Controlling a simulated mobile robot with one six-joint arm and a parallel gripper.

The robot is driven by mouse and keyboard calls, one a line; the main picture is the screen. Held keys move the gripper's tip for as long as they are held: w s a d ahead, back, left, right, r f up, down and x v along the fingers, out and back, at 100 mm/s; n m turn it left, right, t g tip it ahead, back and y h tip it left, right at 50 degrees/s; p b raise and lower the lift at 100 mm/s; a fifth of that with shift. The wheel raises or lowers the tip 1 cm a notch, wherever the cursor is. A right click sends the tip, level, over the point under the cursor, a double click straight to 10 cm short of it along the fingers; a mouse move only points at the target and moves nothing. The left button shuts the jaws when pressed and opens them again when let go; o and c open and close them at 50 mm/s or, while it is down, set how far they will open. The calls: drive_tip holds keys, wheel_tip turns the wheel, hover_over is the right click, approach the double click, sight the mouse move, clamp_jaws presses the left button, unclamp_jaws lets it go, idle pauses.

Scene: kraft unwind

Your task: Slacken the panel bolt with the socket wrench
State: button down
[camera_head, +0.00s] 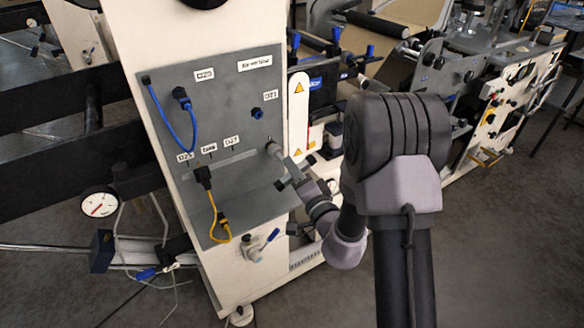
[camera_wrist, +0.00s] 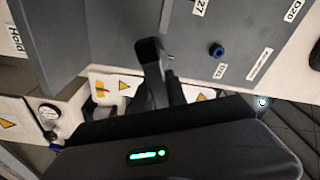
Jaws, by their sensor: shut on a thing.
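In the head view the grey panel (camera_head: 245,90) stands on the white machine frame. My gripper (camera_head: 291,175) is at the panel's right side, low on its face. It is shut on the socket wrench (camera_head: 276,153), a short silvery piece pointing at the panel. The wrench's tip is at or very near the panel face; I cannot tell whether it sits on the panel bolt, which is hidden. In the wrist view my dark gripper (camera_wrist: 152,60) reaches toward the grey panel (camera_wrist: 110,25), and the wrench is mostly hidden behind it.
A blue cable (camera_head: 180,125) and a yellow cable (camera_head: 217,220) hang on the panel's left part. A blue-capped connector (camera_head: 256,113) sits above the wrench. A valve with a blue handle (camera_head: 262,243) is lower down. A gauge (camera_head: 98,203) is at left.

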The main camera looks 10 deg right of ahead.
drive_tip(key=v, duration=0.4)
drive_tip(key=shift+s+d+r, duration=0.15)
drive_tip(key=shift+s+d, duration=0.1)
drive_tip(key=shift+d, duration=0.05)
